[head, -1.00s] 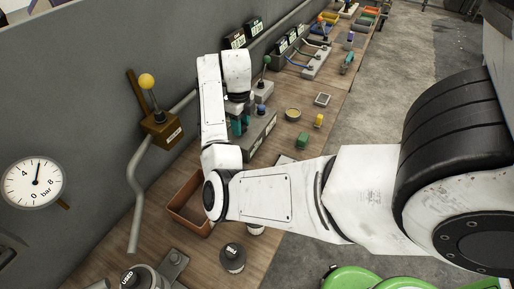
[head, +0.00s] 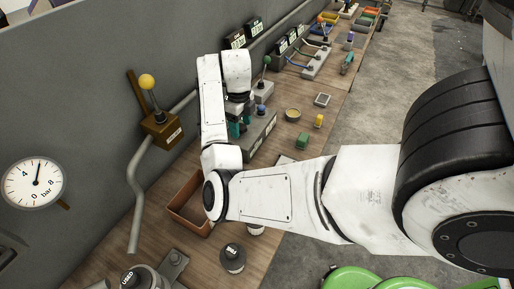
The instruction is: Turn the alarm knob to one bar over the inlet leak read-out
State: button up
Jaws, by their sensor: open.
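My gripper (head: 239,127) points down over a grey box (head: 262,134) on the bench, and its teal fingers are apart. My arm's white end links hide much of the box's left side. I cannot tell whether the fingers touch a knob there. A small blue knob (head: 261,109) shows just beyond the gripper. I cannot tell which knob is the alarm knob. A round white bar gauge (head: 34,182) is on the wall at the left.
A brown box with a yellow-ball lever (head: 147,81) stands left of my arm. An empty brown tray (head: 181,211) lies below it. A green-ball lever (head: 266,60), a round tin (head: 292,114), a green block (head: 303,140) and a yellow item (head: 319,121) stand beyond and right.

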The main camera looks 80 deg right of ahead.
aim_at(241, 128)
jog(key=shift+r+p, duration=2.45)
jog(key=shift+r, duration=0.55)
notch_tip(241, 128, up, 11)
jog(key=p, duration=0.1)
jog(key=shift+f, duration=0.15)
jog(key=shift+s+f, duration=0.1)
